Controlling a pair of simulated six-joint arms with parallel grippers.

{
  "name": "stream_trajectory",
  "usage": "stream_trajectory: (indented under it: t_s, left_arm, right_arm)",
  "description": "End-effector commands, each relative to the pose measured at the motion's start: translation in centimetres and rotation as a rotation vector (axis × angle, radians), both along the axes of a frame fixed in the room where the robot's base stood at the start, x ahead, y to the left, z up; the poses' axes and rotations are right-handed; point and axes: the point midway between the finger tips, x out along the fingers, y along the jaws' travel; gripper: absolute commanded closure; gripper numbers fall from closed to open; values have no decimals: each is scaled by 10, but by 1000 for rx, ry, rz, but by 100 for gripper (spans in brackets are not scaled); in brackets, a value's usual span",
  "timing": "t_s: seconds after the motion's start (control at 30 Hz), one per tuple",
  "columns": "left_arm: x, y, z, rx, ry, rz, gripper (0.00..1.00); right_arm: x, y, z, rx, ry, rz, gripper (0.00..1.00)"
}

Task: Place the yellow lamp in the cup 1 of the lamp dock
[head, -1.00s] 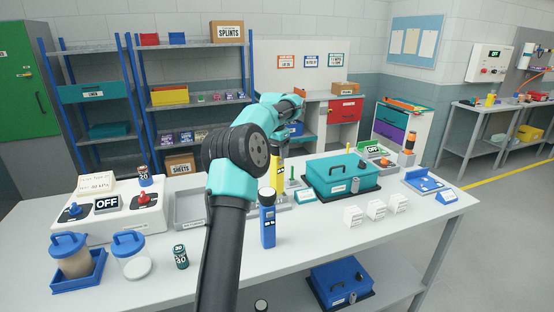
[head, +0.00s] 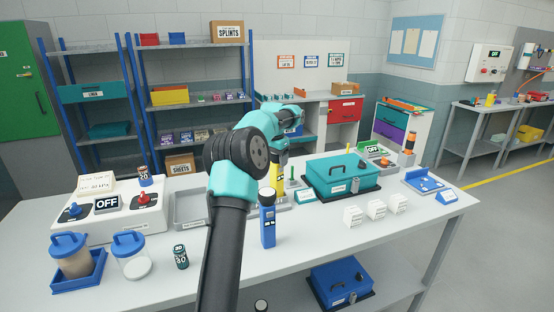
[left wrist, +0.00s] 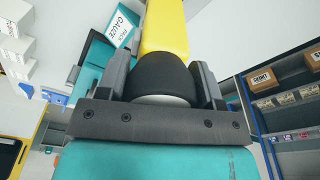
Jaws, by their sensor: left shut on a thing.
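My left gripper (left wrist: 165,88) is shut on the black end of the yellow lamp (left wrist: 165,28), and the lamp's yellow body extends away from the fingers. In the head view the yellow lamp (head: 277,180) shows upright behind the blue lamp, just right of my arm's elbow; my gripper there is mostly hidden by the arm. A grey block (head: 285,206), perhaps the lamp dock, shows partly behind the blue lamp. Its cups cannot be made out, nor whether the yellow lamp touches it. My right gripper is not in view.
A blue lamp (head: 267,222) stands upright on the table in front. A teal case (head: 342,178) is to the right, with white boxes (head: 376,209) before it. A switch panel (head: 107,217) and lidded jars (head: 131,256) are at left. The table's front right is clear.

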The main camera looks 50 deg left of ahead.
Motion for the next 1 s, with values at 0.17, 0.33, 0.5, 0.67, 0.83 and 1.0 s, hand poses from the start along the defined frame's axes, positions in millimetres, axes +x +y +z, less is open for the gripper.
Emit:
stream_trajectory:
  t_s: [0.17, 0.33, 0.5, 0.67, 0.83, 1.0]
  left_arm:
    - [0, 0, 0, 1, -1, 0, 94]
    - [0, 0, -2, 0, -1, 0, 31]
    - [0, 0, -3, 0, 0, 0, 15]
    - [0, 0, -3, 0, 0, 0, 14]
    - [0, 0, 0, 0, 0, 0, 14]
    - [-1, 0, 14, 1, -3, 0, 14]
  right_arm:
    - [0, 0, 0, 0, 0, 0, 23]
    - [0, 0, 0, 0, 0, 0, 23]
    - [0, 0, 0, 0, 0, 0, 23]
    - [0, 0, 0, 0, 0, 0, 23]
    - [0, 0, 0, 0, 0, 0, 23]
    - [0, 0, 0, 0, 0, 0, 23]
